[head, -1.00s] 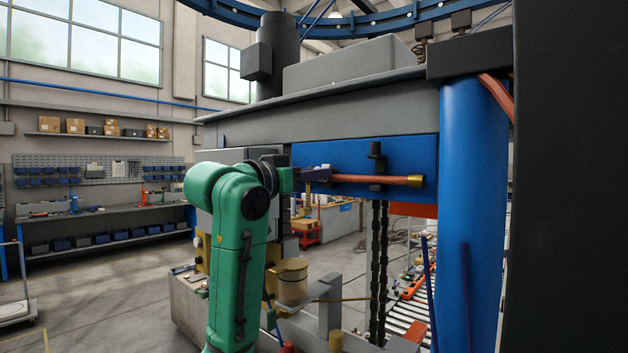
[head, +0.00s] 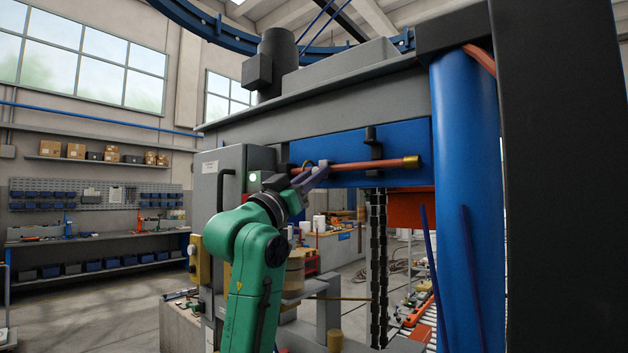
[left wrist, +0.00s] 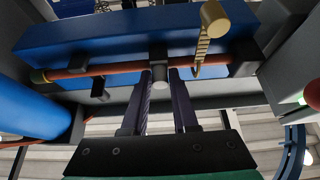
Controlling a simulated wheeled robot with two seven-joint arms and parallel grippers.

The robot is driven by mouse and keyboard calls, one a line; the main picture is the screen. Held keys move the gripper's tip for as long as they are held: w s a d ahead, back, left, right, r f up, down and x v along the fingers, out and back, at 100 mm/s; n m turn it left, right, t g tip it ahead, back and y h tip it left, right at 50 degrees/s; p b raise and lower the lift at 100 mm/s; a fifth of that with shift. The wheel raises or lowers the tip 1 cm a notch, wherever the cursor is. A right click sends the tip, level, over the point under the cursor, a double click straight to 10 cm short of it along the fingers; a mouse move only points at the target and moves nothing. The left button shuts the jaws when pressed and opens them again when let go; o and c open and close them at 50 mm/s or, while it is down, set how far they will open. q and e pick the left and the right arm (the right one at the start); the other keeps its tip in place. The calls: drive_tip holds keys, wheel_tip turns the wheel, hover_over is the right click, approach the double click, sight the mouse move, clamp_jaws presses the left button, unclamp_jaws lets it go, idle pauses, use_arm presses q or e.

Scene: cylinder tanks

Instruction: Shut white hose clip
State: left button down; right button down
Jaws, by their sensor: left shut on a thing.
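An orange-brown hose (head: 345,166) with a brass end (head: 411,161) runs along a blue panel (head: 405,138). My left gripper (head: 318,171) reaches up to the hose from below left. In the left wrist view, my left gripper (left wrist: 161,80) is shut on a small pale round piece (left wrist: 160,86) just under a dark block on the hose (left wrist: 158,56). This pale piece seems to be the white hose clip; the fingers hide its sides. A second, black clip (head: 373,145) sits on the hose farther right, apart from my fingers. My right gripper is not in view.
A thick blue column (head: 467,200) stands right of the hose. A grey cabinet (head: 209,180) is left of my gripper. Dark chains (head: 378,260) hang below the panel. In the left wrist view, a tan knob with a ribbed strip (left wrist: 212,18) is near the fingers.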

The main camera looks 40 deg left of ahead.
use_arm(q)
drive_tip(key=c, duration=0.7)
unclamp_jaws()
drive_tip(key=shift+s, duration=0.15)
drive_tip(key=shift+c, duration=0.2)
wheel_tip(320, 180, up, 20)
drive_tip(key=p, duration=0.4)
